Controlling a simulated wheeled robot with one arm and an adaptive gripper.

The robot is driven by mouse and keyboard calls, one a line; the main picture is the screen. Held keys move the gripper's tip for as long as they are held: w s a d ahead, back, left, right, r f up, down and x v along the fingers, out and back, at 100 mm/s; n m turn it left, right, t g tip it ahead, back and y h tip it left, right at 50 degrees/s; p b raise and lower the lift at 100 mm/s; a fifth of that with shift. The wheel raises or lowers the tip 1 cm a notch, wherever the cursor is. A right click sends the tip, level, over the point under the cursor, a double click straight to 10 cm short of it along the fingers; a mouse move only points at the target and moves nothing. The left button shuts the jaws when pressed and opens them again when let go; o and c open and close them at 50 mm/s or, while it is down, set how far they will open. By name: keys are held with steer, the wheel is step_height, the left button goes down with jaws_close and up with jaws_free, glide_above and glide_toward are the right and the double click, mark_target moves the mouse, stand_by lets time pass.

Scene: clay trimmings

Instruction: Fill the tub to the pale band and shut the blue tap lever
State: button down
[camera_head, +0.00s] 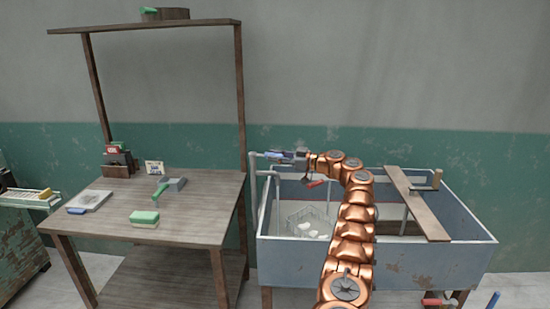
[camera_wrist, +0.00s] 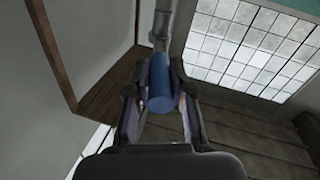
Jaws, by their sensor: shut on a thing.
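The grey-blue tub (camera_head: 385,264) stands at the right in the head view, partly hidden behind my arm. In its left part are a wire basket and white lumps (camera_head: 307,229); I cannot make out the water level or a pale band. The blue tap lever (camera_head: 276,154) is at the tub's back left, on top of the pipe. My gripper (camera_head: 287,156) is shut on it. In the wrist view the blue lever (camera_wrist: 160,95) lies between the two fingers (camera_wrist: 160,84). Whether water runs is not clear.
A red-handled lever (camera_head: 316,184) hangs just below my gripper. A wooden plank (camera_head: 416,205) spans the tub's right part. A wooden table (camera_head: 190,216) at the left holds a green-and-cream sponge (camera_head: 145,219), a green-handled tool (camera_head: 162,190) and a grey slab (camera_head: 92,200).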

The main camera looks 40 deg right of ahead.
steer(key=c, duration=1.5)
jaws_free()
steer(key=shift+a+r, duration=0.1)
steer(key=shift+a, duration=0.1)
steer(key=o, duration=0.4)
steer(key=shift+d, duration=0.1)
steer(key=shift+o, duration=0.4)
steer(key=shift+s+d, duration=0.1)
steer(key=shift+d, duration=0.05)
steer(key=v, duration=0.7)
steer(key=shift+s+d, duration=0.15)
steer(key=shift+s, duration=0.1)
steer(key=shift+c, duration=0.2)
